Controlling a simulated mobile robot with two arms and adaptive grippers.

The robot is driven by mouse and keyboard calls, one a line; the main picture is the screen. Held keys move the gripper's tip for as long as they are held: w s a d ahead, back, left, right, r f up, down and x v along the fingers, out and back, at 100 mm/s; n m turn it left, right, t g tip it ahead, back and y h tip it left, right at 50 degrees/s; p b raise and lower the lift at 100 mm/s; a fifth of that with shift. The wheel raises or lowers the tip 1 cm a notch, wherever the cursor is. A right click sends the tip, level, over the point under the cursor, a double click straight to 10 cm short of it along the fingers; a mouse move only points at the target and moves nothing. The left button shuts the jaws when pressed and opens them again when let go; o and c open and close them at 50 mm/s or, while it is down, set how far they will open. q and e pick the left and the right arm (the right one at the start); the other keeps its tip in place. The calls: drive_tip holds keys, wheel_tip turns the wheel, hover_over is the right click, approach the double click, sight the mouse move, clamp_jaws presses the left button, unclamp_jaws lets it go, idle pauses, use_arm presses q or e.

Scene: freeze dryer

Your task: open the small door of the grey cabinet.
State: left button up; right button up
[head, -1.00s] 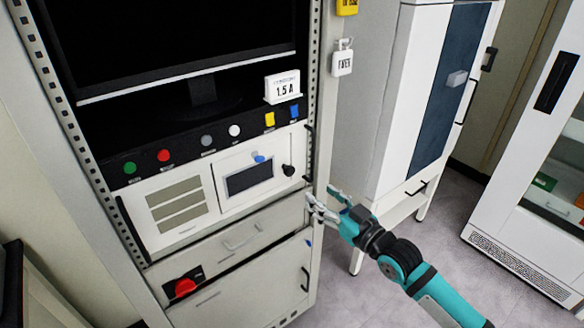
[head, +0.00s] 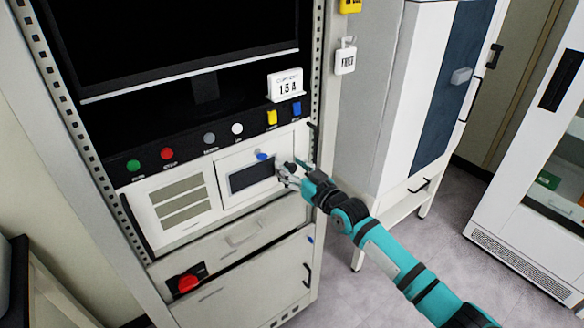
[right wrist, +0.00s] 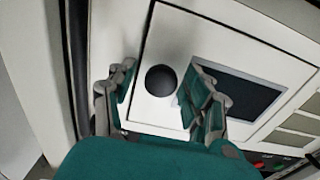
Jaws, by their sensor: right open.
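The grey cabinet (head: 62,130) is a tall rack at the left of the head view. Its small door (head: 223,174) is a white framed panel with a dark window, and it looks shut. The door's black round knob (right wrist: 160,81) shows in the right wrist view between my fingers. My right gripper (head: 287,170) is open at the right edge of the door; in the right wrist view its teal fingers (right wrist: 160,95) stand on either side of the knob. I cannot tell whether they touch it. In the head view the gripper partly hides the knob. My left gripper is not in view.
Above the door is a black strip with coloured buttons (head: 167,153) and a white label stand (head: 285,84). Below are a drawer (head: 240,236) and a red switch (head: 187,283). A white and blue cabinet (head: 415,100) stands right of the rack, with grey floor between it and the glass-door unit (head: 530,190).

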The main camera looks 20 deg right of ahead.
clamp_jaws()
idle(0.5)
